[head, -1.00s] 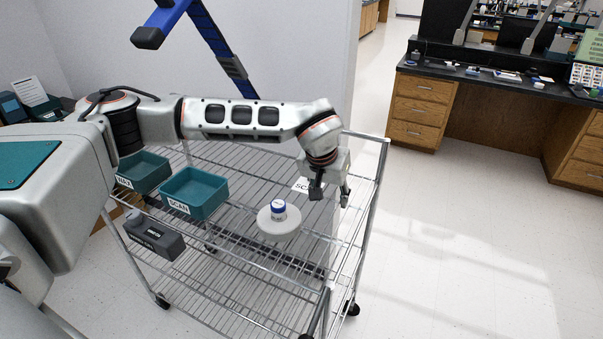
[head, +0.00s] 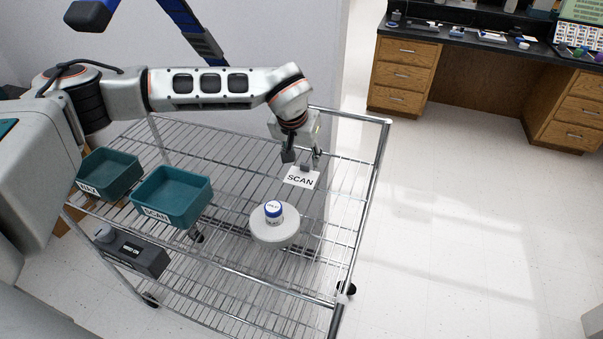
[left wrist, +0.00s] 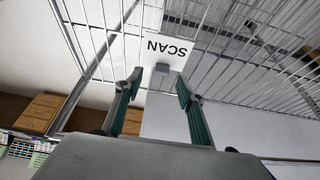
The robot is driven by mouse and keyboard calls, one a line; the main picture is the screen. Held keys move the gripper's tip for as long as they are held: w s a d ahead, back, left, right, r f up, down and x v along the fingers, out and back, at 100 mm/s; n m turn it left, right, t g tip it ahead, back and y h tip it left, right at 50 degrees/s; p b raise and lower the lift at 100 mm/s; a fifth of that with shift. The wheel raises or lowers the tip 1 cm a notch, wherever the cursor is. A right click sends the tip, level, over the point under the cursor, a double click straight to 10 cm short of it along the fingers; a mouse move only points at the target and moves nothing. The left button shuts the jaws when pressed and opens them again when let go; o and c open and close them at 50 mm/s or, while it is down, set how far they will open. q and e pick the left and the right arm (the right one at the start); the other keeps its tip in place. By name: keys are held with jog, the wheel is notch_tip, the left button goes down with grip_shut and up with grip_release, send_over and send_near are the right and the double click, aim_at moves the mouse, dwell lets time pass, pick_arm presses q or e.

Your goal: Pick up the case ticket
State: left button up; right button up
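The case ticket appears to be the white card (head: 300,178) printed SCAN, on the wire top shelf of the cart. In the left wrist view the card (left wrist: 168,50) has a small grey tab at its near edge. My left gripper (head: 302,162) is open and empty, just behind the card in the head view. In the left wrist view the fingers of the left gripper (left wrist: 159,84) point toward the card, with the tab in line with the gap between them. I cannot tell the remaining distance. My right gripper is not in view.
A white jar with a blue lid (head: 273,210) stands on a round pale disc (head: 275,236) in front of the card. Teal bins, one labelled SCAN (head: 178,200) and another (head: 108,175), stand left.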

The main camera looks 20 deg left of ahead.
aim_at(305, 165)
pick_arm(q)
jog(key=x, duration=0.5)
jog(key=shift+w+a+f, duration=0.1)
jog(key=shift+w+a, duration=0.15)
jog(key=shift+w, duration=0.15)
jog(key=c, duration=0.9)
